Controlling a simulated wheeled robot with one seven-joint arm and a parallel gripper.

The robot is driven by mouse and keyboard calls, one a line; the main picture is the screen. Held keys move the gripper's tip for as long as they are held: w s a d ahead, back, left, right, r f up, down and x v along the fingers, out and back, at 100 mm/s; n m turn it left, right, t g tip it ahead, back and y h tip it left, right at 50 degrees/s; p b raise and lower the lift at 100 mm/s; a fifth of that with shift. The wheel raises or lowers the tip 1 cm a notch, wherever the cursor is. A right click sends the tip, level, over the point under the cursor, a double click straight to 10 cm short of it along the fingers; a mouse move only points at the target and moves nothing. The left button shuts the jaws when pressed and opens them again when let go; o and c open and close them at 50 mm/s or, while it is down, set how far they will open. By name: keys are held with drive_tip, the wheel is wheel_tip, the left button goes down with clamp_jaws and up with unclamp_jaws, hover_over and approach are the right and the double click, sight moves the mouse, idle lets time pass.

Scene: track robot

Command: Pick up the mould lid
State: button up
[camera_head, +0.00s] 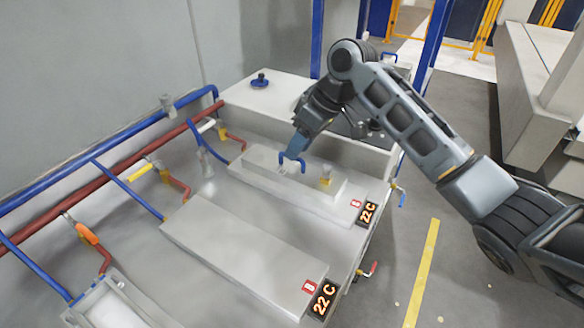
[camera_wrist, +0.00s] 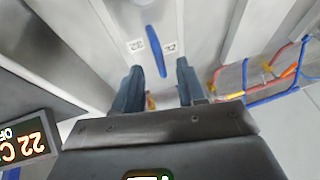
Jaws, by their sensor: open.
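The mould lid (camera_head: 255,163) is a long pale grey block on the far mould of the bench, with a blue loop handle (camera_head: 301,164) and a small brass fitting on top. My gripper (camera_head: 297,150) is just above the handle, pointing down. In the wrist view the two blue-grey fingers of my gripper (camera_wrist: 161,78) are apart, with nothing held between them. The blue handle (camera_wrist: 155,50) shows as a thin bar just beyond the fingertips, lying roughly between them. Whether a finger touches the handle cannot be told.
A second grey mould (camera_head: 245,250) without a handle lies nearer, with a "22 C" display (camera_head: 322,299). Blue and red pipes (camera_head: 130,150) run along the left side of the bench. A blue valve knob (camera_head: 260,81) stands behind. Open floor (camera_head: 400,270) lies to the right.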

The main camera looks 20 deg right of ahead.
sight(292, 167)
drive_tip(key=shift+x, duration=1.35)
drive_tip(key=shift+c, duration=0.3)
clamp_jaws()
drive_tip(key=shift+r, duration=0.1)
